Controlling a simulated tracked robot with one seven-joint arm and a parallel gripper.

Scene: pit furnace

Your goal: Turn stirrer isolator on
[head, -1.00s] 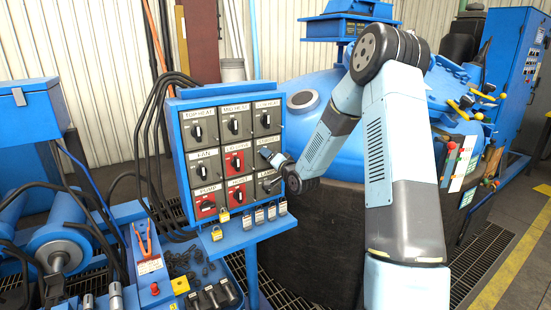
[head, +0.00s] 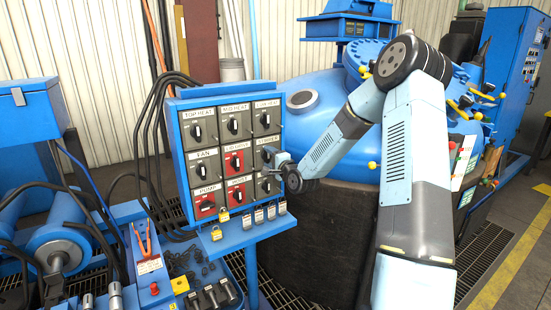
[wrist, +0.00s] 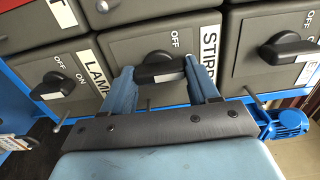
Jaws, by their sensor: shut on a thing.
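The stirrer isolator is a grey switch box with a black rotary knob (wrist: 160,68) and a white stirrer label (wrist: 209,45). It sits in the right column, middle row of the blue isolator panel (head: 217,96). My gripper (wrist: 167,78) is shut on this knob, one finger at each end of the handle. An OFF mark shows beside the knob in the wrist view; its ON mark is hidden, and I cannot tell the knob's exact setting. In the head view my gripper (head: 277,160) covers most of the stirrer switch.
The lamp switch (wrist: 50,85) is close on the left in the wrist view, and another grey switch (wrist: 285,48) is close on the right. Several padlocks (head: 259,216) hang below the panel. A blue furnace vessel (head: 320,105) stands behind my arm.

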